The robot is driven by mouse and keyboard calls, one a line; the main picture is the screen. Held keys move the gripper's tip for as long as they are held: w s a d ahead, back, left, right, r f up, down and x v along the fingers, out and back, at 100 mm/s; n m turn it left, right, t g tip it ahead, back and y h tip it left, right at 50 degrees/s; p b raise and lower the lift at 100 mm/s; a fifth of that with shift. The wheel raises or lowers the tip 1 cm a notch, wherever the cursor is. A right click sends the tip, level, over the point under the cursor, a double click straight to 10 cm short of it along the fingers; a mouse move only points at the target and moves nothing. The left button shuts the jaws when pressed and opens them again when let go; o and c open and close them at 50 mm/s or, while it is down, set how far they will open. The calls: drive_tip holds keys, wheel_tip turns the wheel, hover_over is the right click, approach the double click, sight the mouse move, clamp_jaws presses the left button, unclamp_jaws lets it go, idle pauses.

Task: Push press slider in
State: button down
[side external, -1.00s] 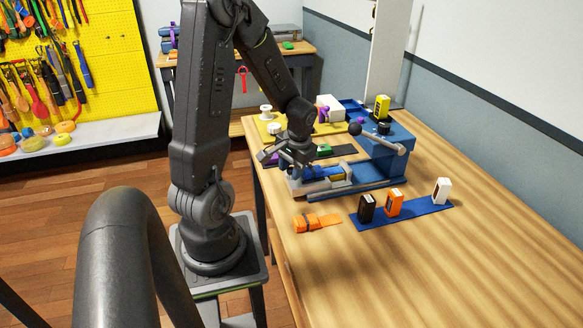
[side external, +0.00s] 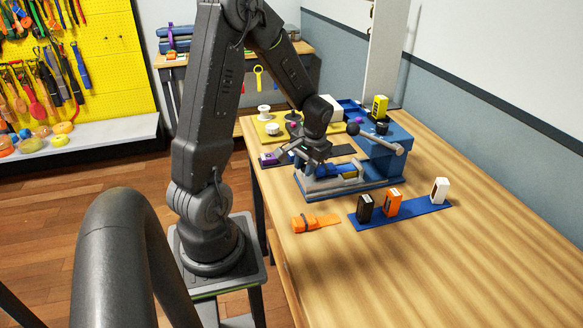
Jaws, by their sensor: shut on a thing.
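The blue press (side external: 385,160) stands on the wooden table, with a grey lever that ends in a dark ball knob (side external: 353,129). Its press slider (side external: 325,185) is a low grey-and-blue carriage at the left of the press, with a yellow piece (side external: 350,174) at its right part. My gripper (side external: 316,163) is at the left part of the slider, pointing down, and is shut on it. The fingertips and the exact grip are small and partly hidden by my wrist.
A blue strip (side external: 430,207) in front carries a black, an orange (side external: 392,202) and a white box (side external: 440,191). An orange strap bundle (side external: 303,223) lies at the near left. The table's right side is clear.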

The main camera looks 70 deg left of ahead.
sight(328, 165)
drive_tip(key=w, duration=0.7)
drive_tip(key=shift+w, duration=0.1)
drive_tip(key=c, duration=1.3)
unclamp_jaws()
drive_tip(key=shift+w, duration=0.1)
drive_tip(key=shift+o, duration=0.5)
drive_tip(key=shift+s, duration=0.2)
